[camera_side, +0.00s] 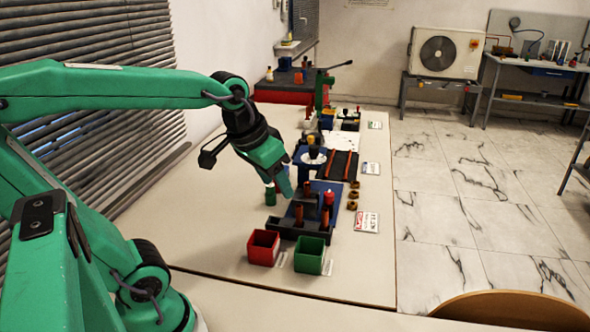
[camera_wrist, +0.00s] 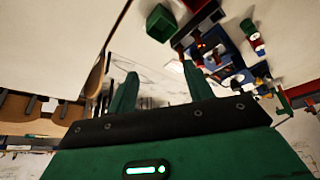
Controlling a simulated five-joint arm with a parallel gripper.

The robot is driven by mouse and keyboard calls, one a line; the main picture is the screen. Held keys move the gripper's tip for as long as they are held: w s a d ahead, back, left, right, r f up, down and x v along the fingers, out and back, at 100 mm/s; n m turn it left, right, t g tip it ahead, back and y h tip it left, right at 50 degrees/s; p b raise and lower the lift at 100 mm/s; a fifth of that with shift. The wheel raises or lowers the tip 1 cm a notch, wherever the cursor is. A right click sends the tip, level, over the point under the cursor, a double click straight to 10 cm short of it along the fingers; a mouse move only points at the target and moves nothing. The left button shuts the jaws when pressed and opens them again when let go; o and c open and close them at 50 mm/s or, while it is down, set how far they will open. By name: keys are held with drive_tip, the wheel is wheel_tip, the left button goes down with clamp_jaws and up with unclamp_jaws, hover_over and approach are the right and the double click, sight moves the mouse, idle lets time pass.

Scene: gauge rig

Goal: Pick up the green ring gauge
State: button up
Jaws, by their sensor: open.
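A small dark green upright piece (camera_side: 270,196), which looks like the green ring gauge, stands on the bench just left of my gripper's fingertips; its hole cannot be made out. My gripper (camera_side: 284,188) points down, close beside it and left of the blue rig (camera_side: 322,192). In the wrist view my gripper (camera_wrist: 160,85) has its two green fingers well apart, with nothing held between them.
A red box (camera_side: 263,248) and a green box (camera_side: 309,254) stand in front of the rig. The rig carries orange and red-topped upright pieces. Brass-coloured rings (camera_side: 353,194) lie to its right. The bench to the left is clear.

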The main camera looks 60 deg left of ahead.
drive_tip(key=w+a+n+g, duration=0.1)
drive_tip(key=w+a+n, duration=0.1)
drive_tip(key=w+a, duration=0.5)
drive_tip(key=n+g, duration=0.3)
drive_tip(key=n, duration=0.2)
hover_over(270, 185)
drive_tip(key=f, duration=1.4)
drive_tip(key=shift+d+f, duration=0.25)
drive_tip(key=shift+a+f+g+h, duration=0.3)
drive_tip(key=shift+a+f, duration=0.1)
drive_tip(key=shift+a, duration=0.05)
drive_tip(key=shift+f, duration=1.3)
drive_tip(key=shift+d+f, duration=0.15)
drive_tip(key=shift+f, duration=2.45)
